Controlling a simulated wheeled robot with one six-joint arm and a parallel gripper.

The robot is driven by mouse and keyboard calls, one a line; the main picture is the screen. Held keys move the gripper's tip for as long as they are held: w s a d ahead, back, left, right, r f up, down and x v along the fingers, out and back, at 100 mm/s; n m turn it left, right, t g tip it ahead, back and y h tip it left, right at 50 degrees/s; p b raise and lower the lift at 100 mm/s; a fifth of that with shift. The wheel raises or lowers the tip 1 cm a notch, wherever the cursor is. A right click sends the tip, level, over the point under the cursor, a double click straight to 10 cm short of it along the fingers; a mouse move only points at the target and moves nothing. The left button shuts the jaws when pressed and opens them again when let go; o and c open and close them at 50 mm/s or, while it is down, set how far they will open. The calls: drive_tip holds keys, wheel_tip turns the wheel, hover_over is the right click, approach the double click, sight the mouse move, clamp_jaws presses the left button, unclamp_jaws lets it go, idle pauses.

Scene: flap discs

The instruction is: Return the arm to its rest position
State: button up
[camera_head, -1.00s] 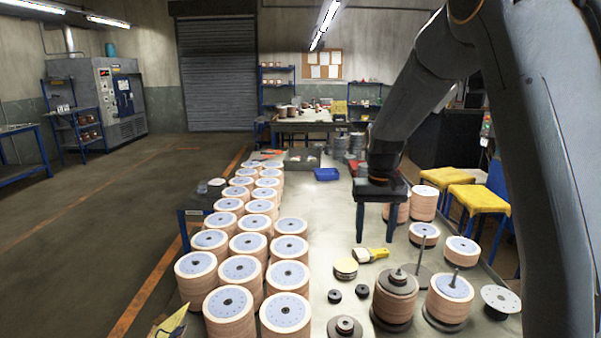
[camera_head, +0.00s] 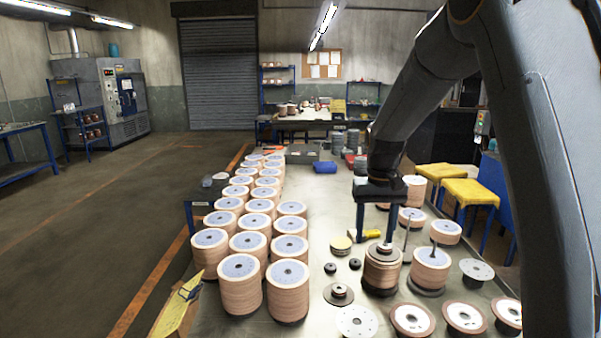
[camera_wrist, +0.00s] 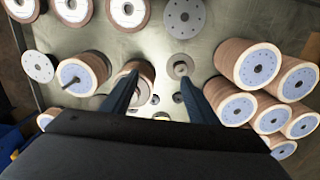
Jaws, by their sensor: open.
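My gripper (camera_head: 376,218) hangs from the arm above the right part of the table, pointing down in the head view. Its two fingers are spread apart with nothing held between them. The wrist view also shows the open gripper (camera_wrist: 158,97), with the table below it. A stack of brown discs with a dark hub on top (camera_head: 382,268) stands nearer the camera than the fingers in the head view. That stack (camera_wrist: 142,76) appears partly behind the left finger in the wrist view.
Rows of flap disc stacks (camera_head: 239,268) fill the table's left side. Loose discs (camera_head: 413,318) and posts with stacks (camera_head: 430,265) crowd the right front. A bare table strip (camera_head: 325,205) runs between. Yellow-topped stools (camera_head: 470,190) stand beyond the right edge.

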drive_tip(key=s+f+b, duration=0.5)
drive_tip(key=s+f, duration=0.2)
drive_tip(key=s, duration=0.4)
drive_tip(key=s+f+t+b, duration=0.1)
drive_tip(key=s+f+b, duration=0.4)
drive_tip(key=s, duration=0.7)
wheel_tip(320, 180, down, 2)
drive_tip(key=shift+s, duration=0.2)
